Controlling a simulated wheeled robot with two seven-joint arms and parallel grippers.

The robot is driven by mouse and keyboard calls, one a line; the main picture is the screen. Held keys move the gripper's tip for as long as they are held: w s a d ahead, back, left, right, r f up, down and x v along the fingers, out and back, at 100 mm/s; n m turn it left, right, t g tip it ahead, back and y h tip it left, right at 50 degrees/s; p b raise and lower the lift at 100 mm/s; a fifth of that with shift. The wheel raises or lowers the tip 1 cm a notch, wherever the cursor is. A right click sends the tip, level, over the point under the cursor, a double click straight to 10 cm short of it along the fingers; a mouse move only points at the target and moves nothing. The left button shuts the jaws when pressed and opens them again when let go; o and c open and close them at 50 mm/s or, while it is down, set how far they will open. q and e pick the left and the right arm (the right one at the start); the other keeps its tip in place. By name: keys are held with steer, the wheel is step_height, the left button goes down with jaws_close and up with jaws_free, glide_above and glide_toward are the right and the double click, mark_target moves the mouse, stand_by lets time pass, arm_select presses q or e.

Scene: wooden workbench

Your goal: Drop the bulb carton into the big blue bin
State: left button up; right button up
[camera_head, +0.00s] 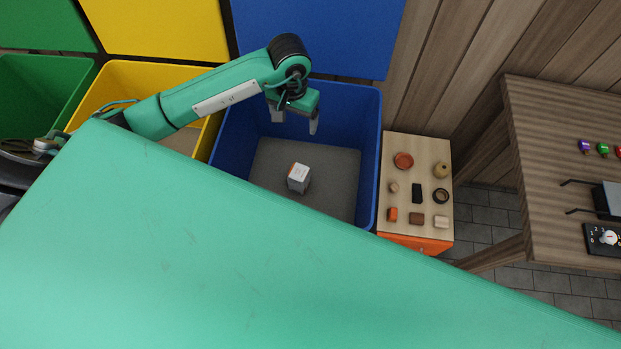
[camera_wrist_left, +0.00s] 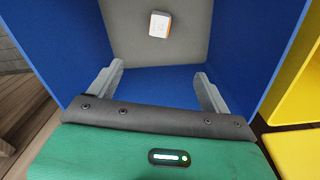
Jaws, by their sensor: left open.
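The bulb carton (camera_head: 299,177) is a small white box with orange edges. It lies on the grey floor of the big blue bin (camera_head: 369,150), and it also shows in the left wrist view (camera_wrist_left: 159,24). My left gripper (camera_head: 296,122) is over the far part of the bin, open and empty. In the left wrist view its two fingers (camera_wrist_left: 156,88) are spread wide, with the carton well beyond them and apart from them. The near wall of the bin is hidden behind a large green surface in the head view. My right gripper is not in view.
A yellow bin (camera_head: 120,76) and a green bin (camera_head: 45,85) stand left of the blue one. Right of it is a small wooden-topped stand (camera_head: 404,222) with several small items. A workbench (camera_head: 555,130) with tools is at the far right.

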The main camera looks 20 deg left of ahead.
arm_select(q)
step_height(320, 180, up, 10)
steer(key=b, duration=0.1)
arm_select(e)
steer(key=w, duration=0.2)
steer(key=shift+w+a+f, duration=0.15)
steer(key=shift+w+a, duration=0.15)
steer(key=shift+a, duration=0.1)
arm_select(q)
steer(key=shift+s+f, duration=0.1)
steer(key=shift+f, duration=0.05)
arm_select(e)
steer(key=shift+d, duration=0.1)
